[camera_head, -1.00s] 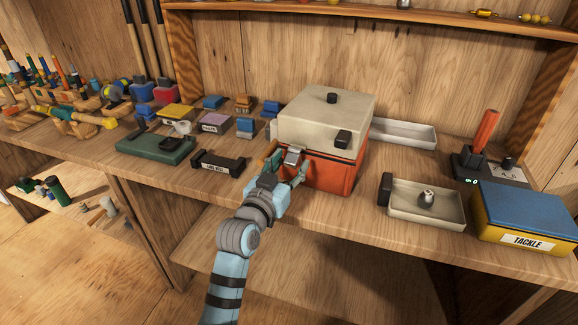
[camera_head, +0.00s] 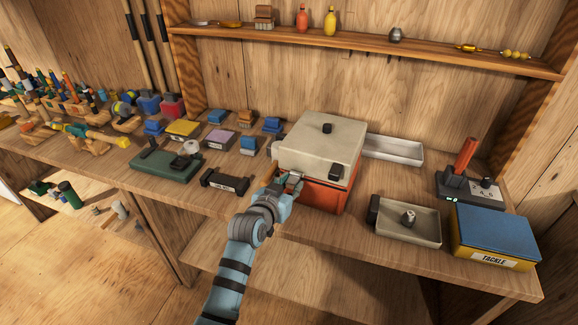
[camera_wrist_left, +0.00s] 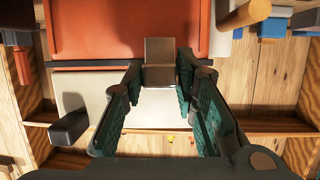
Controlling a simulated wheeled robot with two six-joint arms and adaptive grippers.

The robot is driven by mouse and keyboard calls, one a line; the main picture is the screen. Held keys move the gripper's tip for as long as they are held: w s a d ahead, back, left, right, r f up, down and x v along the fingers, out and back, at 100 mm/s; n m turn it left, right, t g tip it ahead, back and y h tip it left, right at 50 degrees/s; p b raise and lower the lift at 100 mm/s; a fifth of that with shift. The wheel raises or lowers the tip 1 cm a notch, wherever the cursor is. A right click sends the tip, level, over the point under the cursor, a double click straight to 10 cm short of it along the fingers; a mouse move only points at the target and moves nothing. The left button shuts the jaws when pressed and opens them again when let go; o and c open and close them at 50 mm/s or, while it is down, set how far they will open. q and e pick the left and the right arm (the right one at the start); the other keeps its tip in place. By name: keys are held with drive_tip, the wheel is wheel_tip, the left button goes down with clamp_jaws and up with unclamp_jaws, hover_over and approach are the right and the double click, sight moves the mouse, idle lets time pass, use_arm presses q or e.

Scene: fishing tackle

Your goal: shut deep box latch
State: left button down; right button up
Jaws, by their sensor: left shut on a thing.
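The deep box has an orange body (camera_head: 322,196) and a cream lid (camera_head: 320,140) with a dark knob on top. The lid sits down on the body, with a dark seam between them. My left gripper (camera_head: 291,184) is at the left part of the box's front, near the seam. In the left wrist view the box looks upside down, and a grey-brown latch block (camera_wrist_left: 158,52) sits between the fingertips (camera_wrist_left: 160,72), which are shut on it. A second dark block (camera_head: 337,172) is on the lid's right front; it also shows in the wrist view (camera_wrist_left: 68,128). My right gripper is not seen.
A cream tray (camera_head: 420,228) with a small metal piece and a blue-and-yellow tackle box (camera_head: 495,235) stand to the right. A white tray (camera_head: 395,150) lies behind. A black labelled holder (camera_head: 225,182) and green scale-like base (camera_head: 165,165) are to the left.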

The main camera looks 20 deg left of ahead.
use_arm(q)
drive_tip(key=shift+w+r+g+p, duration=0.2)
drive_tip(key=shift+r+g+p, duration=0.4)
drive_tip(key=shift+p, duration=0.6)
drive_tip(key=shift+f+b, duration=0.4)
drive_tip(key=shift+f, duration=0.05)
drive_tip(key=c, duration=1.3)
unclamp_jaws()
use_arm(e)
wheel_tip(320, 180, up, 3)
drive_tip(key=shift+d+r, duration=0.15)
use_arm(q)
drive_tip(key=v, duration=1.2)
drive_tip(key=shift+d, duration=0.1)
